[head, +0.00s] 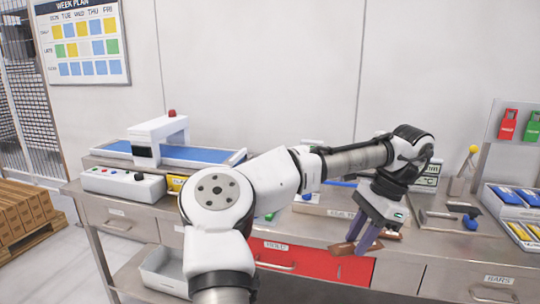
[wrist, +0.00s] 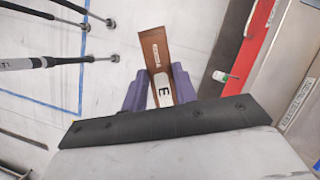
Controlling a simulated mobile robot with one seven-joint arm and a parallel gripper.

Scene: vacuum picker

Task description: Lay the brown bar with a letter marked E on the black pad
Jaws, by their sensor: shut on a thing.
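My gripper (head: 366,240) is shut on the brown bar (head: 341,249), in front of the bench's front edge near the red drawer. In the wrist view my gripper (wrist: 160,92) has its two purple fingers on either side of the brown bar (wrist: 156,48). A white label with a black E shows on the bar between the fingers, and a smaller white label sits farther up. The bar sticks out beyond the fingers. I cannot make out a black pad for certain in either view.
The steel bench (head: 290,231) carries a blue-belted conveyor (head: 190,154) at left and blue and yellow packs (head: 515,196) at right. The red drawer (head: 310,259) is below the bench top. A hammer-like tool (head: 452,211) lies right of my gripper. A grey bin (head: 166,270) stands on the lower shelf.

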